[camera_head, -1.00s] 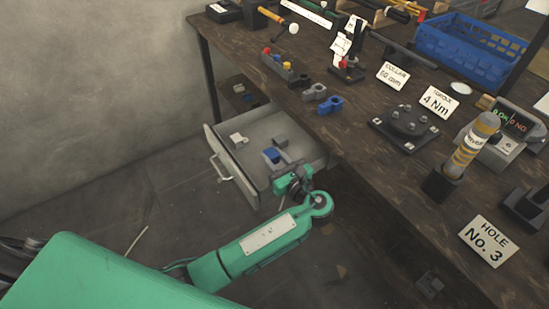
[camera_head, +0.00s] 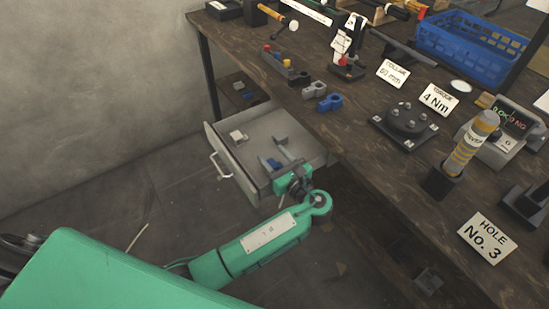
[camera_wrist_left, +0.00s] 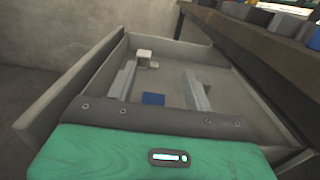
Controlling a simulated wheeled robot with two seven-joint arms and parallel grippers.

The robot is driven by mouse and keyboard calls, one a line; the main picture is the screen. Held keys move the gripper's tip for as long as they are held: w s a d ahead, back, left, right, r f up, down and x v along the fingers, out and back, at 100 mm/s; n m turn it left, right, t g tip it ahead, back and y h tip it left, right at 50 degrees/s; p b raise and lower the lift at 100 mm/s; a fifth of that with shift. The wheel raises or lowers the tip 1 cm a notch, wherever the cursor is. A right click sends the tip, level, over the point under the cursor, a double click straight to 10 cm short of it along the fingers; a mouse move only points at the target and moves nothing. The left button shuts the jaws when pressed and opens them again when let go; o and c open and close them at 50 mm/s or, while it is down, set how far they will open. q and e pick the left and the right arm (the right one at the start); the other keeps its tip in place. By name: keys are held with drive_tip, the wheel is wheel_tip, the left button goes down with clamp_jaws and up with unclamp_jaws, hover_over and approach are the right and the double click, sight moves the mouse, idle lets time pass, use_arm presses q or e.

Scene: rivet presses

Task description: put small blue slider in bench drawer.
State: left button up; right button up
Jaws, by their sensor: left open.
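The small blue slider (camera_head: 272,163) lies low in the open bench drawer (camera_head: 232,168). It also shows in the left wrist view (camera_wrist_left: 153,99), between and below my two fingers, with a gap on each side. My left gripper (camera_head: 275,157) reaches over the drawer's front side with its jaws apart and nothing held between them. Part of the slider is hidden by the gripper in the head view. My right gripper is in neither view.
A whitish block (camera_head: 237,136) and a grey block (camera_head: 281,140) are also in the drawer. On the bench (camera_head: 360,150) above stand a larger blue clamp-like part (camera_head: 330,103), a grey one (camera_head: 314,91) and a blue crate (camera_head: 462,52). The drawer handle (camera_head: 219,167) sticks out at left.

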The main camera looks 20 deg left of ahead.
use_arm(q)
drive_tip(key=shift+r, duration=0.45)
drive_tip(key=v, duration=1.1)
drive_tip(key=s+a+f+n+g+h, duration=0.3)
drive_tip(key=s+a+f+n, duration=0.15)
drive_tip(key=f, duration=0.35)
drive_tip(key=s+a+f+n+g+h, duration=0.25)
drive_tip(key=s+f+n+h, duration=0.2)
drive_tip(key=f, duration=0.35)
drive_tip(key=s+a+f+n+g+h, duration=0.1)
drive_tip(key=s+a+n+h, duration=0.1)
drive_tip(key=s+n, duration=0.4)
drive_tip(key=s+a+f+n+g+h, duration=0.1)
drive_tip(key=s+a+f+n+h, duration=0.1)
drive_tip(key=s+n+h, duration=0.3)
drive_tip(key=s+n, duration=0.2)
drive_tip(key=n, duration=0.1)
drive_tip(key=shift+s+f+n, duration=0.3)
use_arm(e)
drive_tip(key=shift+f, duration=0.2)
use_arm(q)
drive_tip(key=shift+a+g, duration=0.15)
drive_tip(key=shift+g, duration=0.1)
